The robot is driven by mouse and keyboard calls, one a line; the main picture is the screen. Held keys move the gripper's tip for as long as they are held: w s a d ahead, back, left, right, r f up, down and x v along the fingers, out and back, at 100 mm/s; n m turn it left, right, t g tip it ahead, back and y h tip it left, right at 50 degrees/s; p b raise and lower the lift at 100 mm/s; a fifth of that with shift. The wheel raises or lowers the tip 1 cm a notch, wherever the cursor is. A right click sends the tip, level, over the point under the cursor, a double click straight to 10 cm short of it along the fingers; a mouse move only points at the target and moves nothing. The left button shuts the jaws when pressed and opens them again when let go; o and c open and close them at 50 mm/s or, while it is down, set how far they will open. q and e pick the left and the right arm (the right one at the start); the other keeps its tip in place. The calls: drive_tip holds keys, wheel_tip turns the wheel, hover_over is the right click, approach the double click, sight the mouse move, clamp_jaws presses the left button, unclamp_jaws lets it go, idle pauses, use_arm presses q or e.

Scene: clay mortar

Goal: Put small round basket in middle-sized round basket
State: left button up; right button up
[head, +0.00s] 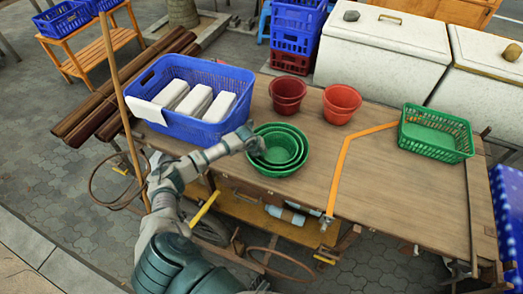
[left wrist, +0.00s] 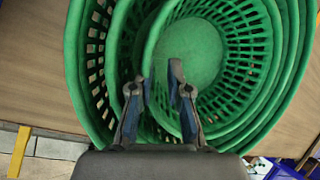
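Green round baskets (head: 278,165) sit nested on the wooden table near its front edge. The small round basket (left wrist: 190,50) is the innermost, inside wider green rims, and its slatted wall and floor show in the left wrist view. The middle-sized round basket's rim (left wrist: 122,40) shows just left of it; how deep the small one sits in it I cannot tell. My left gripper (head: 256,146) is at the left side of the baskets. In the left wrist view its fingers (left wrist: 158,92) are apart, with the small basket's rim between them. My right gripper is not in view.
A blue crate (head: 172,70) with white blocks stands left of the baskets. Red pots (head: 342,102) stand behind them. A green rectangular basket (head: 436,152) is at the right. An orange strap (head: 343,160) crosses the table. The table between strap and right basket is clear.

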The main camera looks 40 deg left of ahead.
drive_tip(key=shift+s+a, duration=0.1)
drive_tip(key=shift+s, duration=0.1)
use_arm(q)
drive_tip(key=shift+r, duration=0.15)
drive_tip(key=shift+r+p, duration=0.55)
drive_tip(key=shift+r, duration=0.1)
drive_tip(key=v, duration=1.1)
drive_tip(key=shift+s+r, duration=0.25)
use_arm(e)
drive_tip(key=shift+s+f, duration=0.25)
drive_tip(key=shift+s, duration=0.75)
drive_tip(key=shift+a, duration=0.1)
